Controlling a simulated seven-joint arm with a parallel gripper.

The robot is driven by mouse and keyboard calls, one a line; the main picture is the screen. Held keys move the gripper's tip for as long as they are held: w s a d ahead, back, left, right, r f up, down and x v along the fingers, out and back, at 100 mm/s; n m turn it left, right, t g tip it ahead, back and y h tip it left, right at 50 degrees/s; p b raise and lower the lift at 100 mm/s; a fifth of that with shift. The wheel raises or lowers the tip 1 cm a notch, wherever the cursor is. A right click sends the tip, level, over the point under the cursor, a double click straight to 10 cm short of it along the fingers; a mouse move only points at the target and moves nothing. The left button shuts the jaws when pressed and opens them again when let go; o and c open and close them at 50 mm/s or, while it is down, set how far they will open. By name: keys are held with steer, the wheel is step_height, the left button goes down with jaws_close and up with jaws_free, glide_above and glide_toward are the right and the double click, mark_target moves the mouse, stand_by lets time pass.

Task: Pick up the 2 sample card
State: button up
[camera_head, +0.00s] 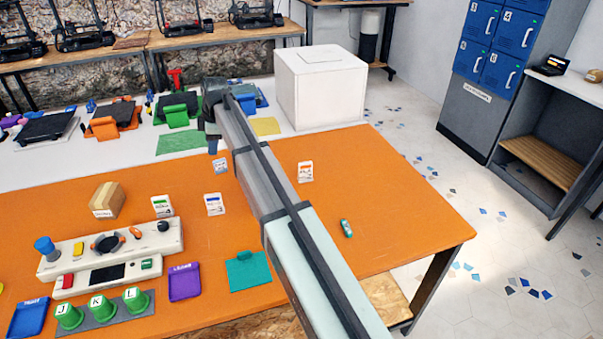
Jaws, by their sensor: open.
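Several small white sample cards stand on the orange table (400,205). One card with an orange mark (305,172) is right of my arm. A card with a blue mark (214,205) and a card with a green mark (162,207) are left of it. Another card (220,167) stands farther back, close beside my arm. Their numbers are too small to read, so I cannot tell which is the 2. My gripper (211,128) is at the arm's far end, over the back of the table near the rear card. It is open; its fingertips are mostly hidden.
A large white box (320,88) stands behind on the white table. A cardboard box (106,200), a control panel (112,250), green cups (101,306), a purple tray (185,282) and a teal tray (249,271) fill the left and front. The orange table's right side is mostly clear.

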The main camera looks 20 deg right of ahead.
steer(key=s+d+g+h, duration=0.1)
steer(key=s+d, duration=0.1)
steer(key=d, duration=1.3)
steer(key=m+g+h, duration=0.1)
steer(key=g, duration=0.1)
glide_above(305, 179)
steer(key=w, duration=0.1)
steer(key=shift+d+f, duration=0.1)
steer(key=shift+d, duration=0.15)
step_height(305, 179, down, 8)
steer(key=shift+f, duration=0.2)
steer(key=shift+s+a+f, duration=0.1)
steer(key=shift+f, duration=2.55)
steer(key=shift+c, duration=0.3)
jaws_close()
